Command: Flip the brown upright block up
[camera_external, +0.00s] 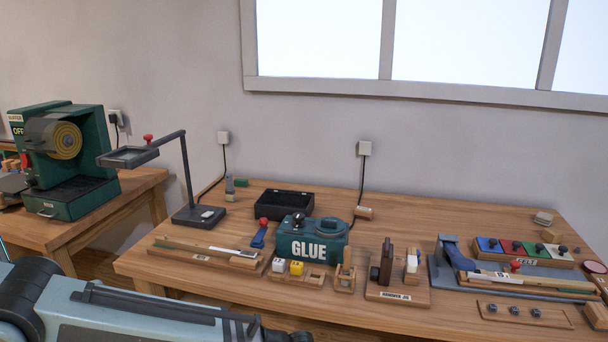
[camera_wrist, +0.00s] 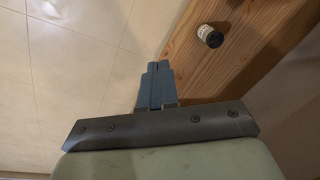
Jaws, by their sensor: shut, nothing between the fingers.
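A dark brown upright block (camera_external: 386,261) stands on a small wooden base (camera_external: 396,295) labelled like a hammer jig, on the front middle of the workbench. A lighter wooden post with a white piece (camera_external: 412,261) stands just right of it. My gripper (camera_wrist: 157,66) shows in the wrist view, its fingers together and empty, above a tiled floor beside a wooden surface. In the external view my arm lies at the lower left, well away from the block; the fingertips cannot be made out there. The block is not in the wrist view.
A blue-grey fixture (camera_external: 450,262) is to the right. A small dark cylinder (camera_wrist: 210,36) sits on wood.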

